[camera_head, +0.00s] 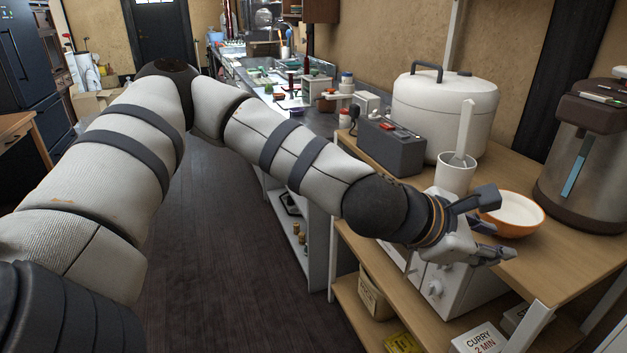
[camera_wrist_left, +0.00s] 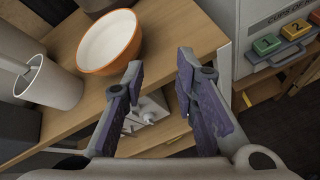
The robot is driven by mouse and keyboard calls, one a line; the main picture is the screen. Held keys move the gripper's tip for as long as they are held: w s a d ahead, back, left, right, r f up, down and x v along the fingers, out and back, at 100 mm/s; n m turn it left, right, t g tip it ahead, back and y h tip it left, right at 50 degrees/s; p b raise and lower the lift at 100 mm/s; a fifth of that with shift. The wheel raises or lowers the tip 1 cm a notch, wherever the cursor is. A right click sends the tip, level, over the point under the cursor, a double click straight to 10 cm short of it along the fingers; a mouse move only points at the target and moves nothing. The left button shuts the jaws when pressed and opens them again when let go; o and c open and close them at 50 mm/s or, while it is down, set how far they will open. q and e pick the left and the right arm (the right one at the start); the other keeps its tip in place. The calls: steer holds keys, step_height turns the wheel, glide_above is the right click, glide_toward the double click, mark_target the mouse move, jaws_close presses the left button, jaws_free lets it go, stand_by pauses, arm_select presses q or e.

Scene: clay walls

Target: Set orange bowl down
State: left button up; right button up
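The orange bowl (camera_head: 514,215), white inside, sits upright on the wooden shelf top (camera_head: 575,262). In the left wrist view the bowl (camera_wrist_left: 109,42) is at the upper left, near the shelf's front edge, apart from the fingers. My left gripper (camera_head: 496,228) is beside the bowl on its near side. Its fingers are spread with nothing between them, as the left wrist view also shows (camera_wrist_left: 160,85). My right gripper is in neither view.
A white cup (camera_head: 455,178) with a utensil stands left of the bowl. A large white cooker (camera_head: 445,110), a dark grey box (camera_head: 390,146) and a metal dispenser (camera_head: 590,160) stand behind. Boxes lie on the lower shelf. The floor (camera_head: 215,260) at left is clear.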

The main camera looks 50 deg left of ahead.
arm_select(q)
steer(key=s+d+f+m+g+y, duration=0.1)
steer(key=s+f+m+g, duration=0.4)
steer(key=s+f, duration=0.65)
steer(key=s+d+f+m+g, duration=0.1)
steer(key=s+f+m+g, duration=0.2)
steer(key=s+f+m, duration=0.8)
steer(key=s+a+f+m+g+y, duration=0.1)
steer(key=s+a+f+m+g, duration=0.1)
steer(key=s, duration=0.4)
steer(key=s+a+f+m+g+y, duration=0.1)
steer(key=s+a+f+m+y, duration=0.1)
steer(key=s, duration=0.5)
steer(key=s+a+f+m+g+y, duration=0.1)
steer(key=s+a+f+m+g, duration=0.1)
steer(key=s+a+f+m, duration=0.2)
steer(key=s+a+m, duration=0.1)
steer(key=s+a, duration=0.1)
steer(key=a, duration=0.1)
steer(key=shift+s+a+f+g, duration=0.25)
steer(key=shift+f+g, duration=0.05)
steer(key=shift+c, duration=0.2)
